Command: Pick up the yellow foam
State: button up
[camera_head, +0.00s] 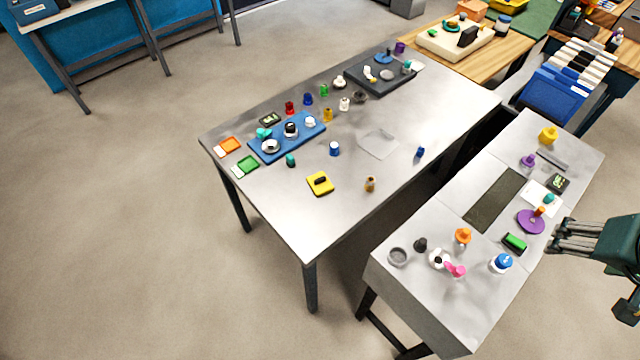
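A flat yellow square piece (320,190) with a small black item on top lies near the front edge of the large grey table; it looks like a foam pad, but its material is hard to tell. Another yellow object (548,135), rounded with a knob, stands at the far end of the right-hand table. My gripper (557,236) is at the right edge, pointing left, beside the right-hand table. Its fingers look apart with nothing between them. It is far from the yellow square piece and nearer the rounded yellow object.
The large table (330,225) holds a blue tray (262,151), a dark tray (357,84) and several small coloured pieces. The right-hand table (425,310) holds a purple disc (528,224), a green block (514,243) and several knobs. A gap separates the tables.

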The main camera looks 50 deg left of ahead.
jog(key=w+a+f+n+g, duration=0.1)
jog(key=w+a+n, duration=0.15)
jog(key=a, duration=0.55)
jog(key=w+a+f+n+g, duration=0.1)
jog(key=w+a, duration=0.2)
jog(key=a, duration=0.6)
jog(key=n+g+h+b, duration=0.1)
jog(key=n+g, duration=0.3)
jog(key=n, duration=0.5)
send_over(320, 178)
jog(key=f, duration=2.4)
jog(key=shift+w+d+f, duration=0.3)
jog(key=shift+s+a+f, duration=0.25)
jog(key=shift+s, duration=0.05)
jog(key=shift+f, duration=1.3)
jog(key=shift+b, duration=0.3)
